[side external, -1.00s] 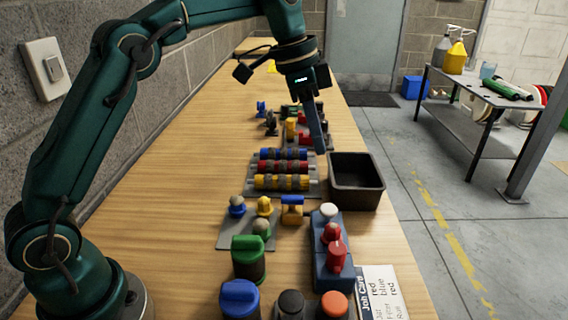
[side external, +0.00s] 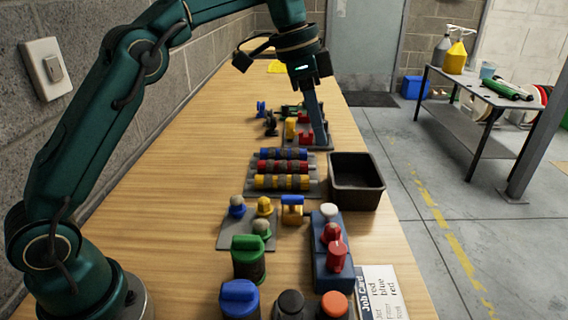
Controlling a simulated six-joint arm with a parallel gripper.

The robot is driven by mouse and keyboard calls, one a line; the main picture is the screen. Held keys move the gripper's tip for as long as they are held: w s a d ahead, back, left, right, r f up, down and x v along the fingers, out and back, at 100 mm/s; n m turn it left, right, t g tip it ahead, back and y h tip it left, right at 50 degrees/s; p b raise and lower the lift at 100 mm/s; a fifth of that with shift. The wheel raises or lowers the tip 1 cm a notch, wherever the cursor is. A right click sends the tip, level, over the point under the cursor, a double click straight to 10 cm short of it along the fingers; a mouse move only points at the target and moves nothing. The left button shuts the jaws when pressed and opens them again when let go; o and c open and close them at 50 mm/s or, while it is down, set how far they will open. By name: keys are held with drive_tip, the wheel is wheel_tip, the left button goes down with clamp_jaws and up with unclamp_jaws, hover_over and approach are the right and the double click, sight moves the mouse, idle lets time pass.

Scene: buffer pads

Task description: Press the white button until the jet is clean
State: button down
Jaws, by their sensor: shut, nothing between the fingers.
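A small white-topped knob (side external: 329,209) stands at the far end of a blue block (side external: 321,272), beside red fittings. A white wall plate with a pale switch (side external: 53,68) is on the wall at the left. I cannot tell a jet apart from the other small parts. My gripper (side external: 320,146) is shut and empty, pointing down at the far rack, well beyond the blue block. Its fingertips are close to a red part (side external: 306,136) there; I cannot tell whether they touch.
Blue, red and yellow banded rollers (side external: 284,168) lie on a grey plate beside an empty dark bin (side external: 356,182). Coloured knobs, green and blue capped pots and a job card (side external: 380,292) are nearer. The bench's left side (side external: 165,190) is clear.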

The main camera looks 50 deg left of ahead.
sight(329, 208)
idle(0.3)
drive_tip(key=x, duration=1.3)
drive_tip(key=shift+s+a, duration=0.3)
drive_tip(key=shift+f, duration=0.55)
drive_tip(key=shift+f, duration=0.95)
drive_tip(key=w+v, duration=0.1)
drive_tip(key=v, duration=1.3)
drive_tip(key=shift+d+r, duration=0.2)
drive_tip(key=shift+d, duration=0.2)
